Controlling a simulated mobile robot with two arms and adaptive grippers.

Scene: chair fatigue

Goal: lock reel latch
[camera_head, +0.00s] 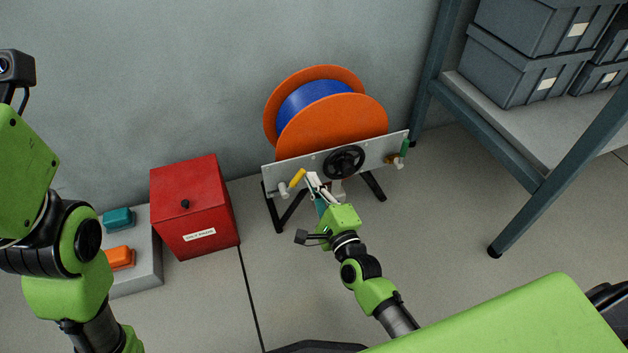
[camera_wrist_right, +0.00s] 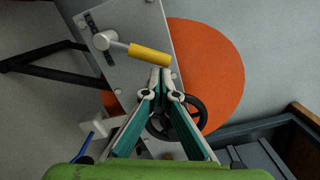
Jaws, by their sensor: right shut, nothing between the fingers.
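The cable reel (camera_head: 335,125) has orange flanges and a blue wound core, and stands behind a grey metal panel (camera_head: 318,158). A lever with a yellow grip (camera_head: 298,178) is on the panel's left end; in the right wrist view the yellow grip (camera_wrist_right: 149,55) extends from a grey pivot.
A black handwheel (camera_head: 344,162) is mid-panel, close to my right fingers. Black stand legs (camera_head: 290,212) spread on the floor. A red box (camera_head: 195,205) and a grey block (camera_head: 137,250) with teal and orange items stand left. A shelf with grey bins (camera_head: 525,75) stands right.

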